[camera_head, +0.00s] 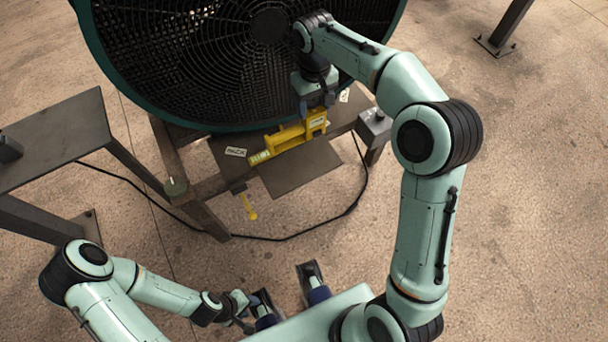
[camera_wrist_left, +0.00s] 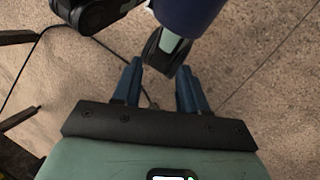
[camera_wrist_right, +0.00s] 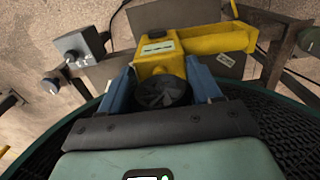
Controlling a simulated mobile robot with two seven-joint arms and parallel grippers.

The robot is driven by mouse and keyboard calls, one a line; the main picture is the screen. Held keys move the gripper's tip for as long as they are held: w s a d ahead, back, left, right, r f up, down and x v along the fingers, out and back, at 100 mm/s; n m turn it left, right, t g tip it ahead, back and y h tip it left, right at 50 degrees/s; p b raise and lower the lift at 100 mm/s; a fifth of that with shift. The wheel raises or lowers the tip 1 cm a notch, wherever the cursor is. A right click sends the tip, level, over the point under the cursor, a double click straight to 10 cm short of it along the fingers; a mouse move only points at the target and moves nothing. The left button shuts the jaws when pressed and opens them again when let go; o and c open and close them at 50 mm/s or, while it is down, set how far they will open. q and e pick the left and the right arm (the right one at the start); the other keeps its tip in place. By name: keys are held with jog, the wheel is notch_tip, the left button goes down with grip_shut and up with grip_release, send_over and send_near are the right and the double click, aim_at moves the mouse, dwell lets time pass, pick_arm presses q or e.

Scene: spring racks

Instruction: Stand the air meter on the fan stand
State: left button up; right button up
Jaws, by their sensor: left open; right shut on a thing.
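The air meter (camera_head: 290,137) is yellow, with a long arm reaching to the left. My right gripper (camera_head: 317,104) is shut on it from above, in front of the fan. In the right wrist view the meter's yellow body (camera_wrist_right: 160,50) and dark round part sit between the fingers. The fan stand's flat brown plate (camera_head: 302,172) lies under the meter, with a "BACK" label at its left. I cannot tell whether the meter touches the plate. My left gripper (camera_wrist_left: 158,85) is open and empty, low at the front, away from the stand.
A big round fan (camera_head: 190,60) with a dark green rim stands behind the plate. A grey box with a knob (camera_head: 374,126) is at the stand's right. A yellow-handled part (camera_head: 250,207) hangs below it. A steel table (camera_head: 55,140) is at left. A black cable crosses the floor.

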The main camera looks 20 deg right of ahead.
jog(key=shift+w+d+r+b, duration=0.35)
jog(key=shift+d+r+b, duration=0.15)
jog(key=shift+d+b, duration=0.35)
jog(key=shift+f, duration=0.1)
pick_arm(q)
notch_tip(320, 180, down, 6)
jog(key=w+b, duration=0.1)
jog(key=b, duration=0.3)
jog(key=shift+w, duration=0.15)
pick_arm(e)
notch_tip(320, 180, down, 19)
jog(key=shift+f, duration=0.2)
jog(key=o, duration=1.6)
jog(key=shift+s, duration=0.1)
jog(key=shift+r, duration=0.1)
